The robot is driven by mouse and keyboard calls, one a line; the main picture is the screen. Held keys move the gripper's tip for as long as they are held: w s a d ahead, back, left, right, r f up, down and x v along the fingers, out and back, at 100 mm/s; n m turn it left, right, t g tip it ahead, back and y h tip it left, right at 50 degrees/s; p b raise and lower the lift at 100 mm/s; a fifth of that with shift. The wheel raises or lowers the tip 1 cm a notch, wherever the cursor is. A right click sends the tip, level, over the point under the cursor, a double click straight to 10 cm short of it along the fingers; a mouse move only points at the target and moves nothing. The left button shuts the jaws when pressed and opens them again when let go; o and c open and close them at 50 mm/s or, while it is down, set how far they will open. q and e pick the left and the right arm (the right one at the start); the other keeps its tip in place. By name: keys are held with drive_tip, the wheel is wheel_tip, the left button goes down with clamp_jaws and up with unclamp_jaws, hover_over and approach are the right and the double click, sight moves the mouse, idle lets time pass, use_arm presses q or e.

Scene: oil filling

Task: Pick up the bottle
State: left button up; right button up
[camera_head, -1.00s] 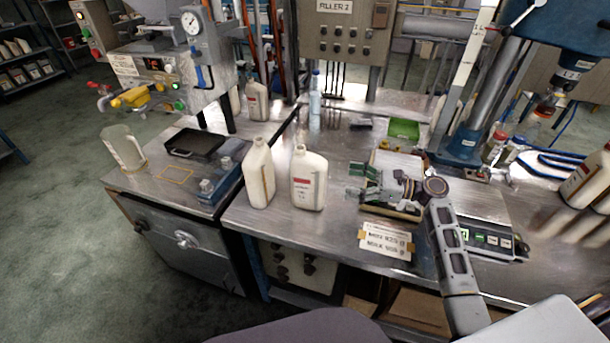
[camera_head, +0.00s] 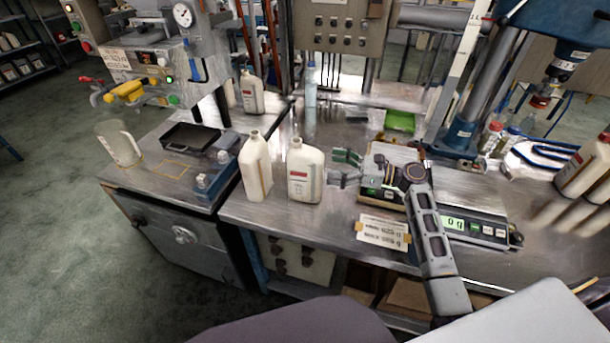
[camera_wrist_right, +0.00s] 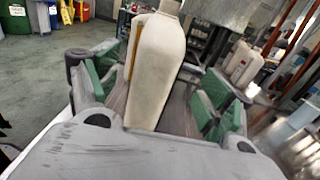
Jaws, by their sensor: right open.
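Two white jugs stand upright side by side at the left of the workbench. The right one is a white bottle with a red-and-white label (camera_head: 305,172); the left one is a plain white bottle (camera_head: 256,168). My right gripper (camera_head: 338,168) is open just right of the labelled bottle, its green-padded fingers pointing at it. In the right wrist view a white bottle (camera_wrist_right: 157,72) stands upright between the open green-padded fingers (camera_wrist_right: 160,95). Whether the pads touch it cannot be told; its lower part is hidden by the gripper. My left gripper is not in view.
A scale (camera_head: 472,228) lies under my right arm, with a paper sign (camera_head: 383,231) at the bench front. A clear bottle (camera_head: 310,88) stands behind. A jug (camera_head: 119,144) and a black tray (camera_head: 190,137) are on the left cabinet. More bottles (camera_head: 585,168) stand far right.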

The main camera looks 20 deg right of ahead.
sight(306, 160)
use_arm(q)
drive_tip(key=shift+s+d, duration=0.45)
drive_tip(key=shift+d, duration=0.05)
use_arm(e)
drive_tip(key=shift+x, duration=1.95)
drive_tip(key=shift+r+p+x, duration=0.1)
drive_tip(key=shift+p+x, duration=0.05)
drive_tip(key=shift+x, duration=0.95)
drive_tip(key=shift+r+p+x, duration=0.15)
drive_tip(key=shift+x, duration=1)
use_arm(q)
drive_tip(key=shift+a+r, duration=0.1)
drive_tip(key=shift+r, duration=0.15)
use_arm(e)
drive_tip(key=shift+w+a, duration=0.1)
drive_tip(key=shift+a, duration=0.25)
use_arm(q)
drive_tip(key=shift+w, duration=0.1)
use_arm(e)
drive_tip(key=c, duration=1.3)
drive_tip(key=shift+c, duration=0.2)
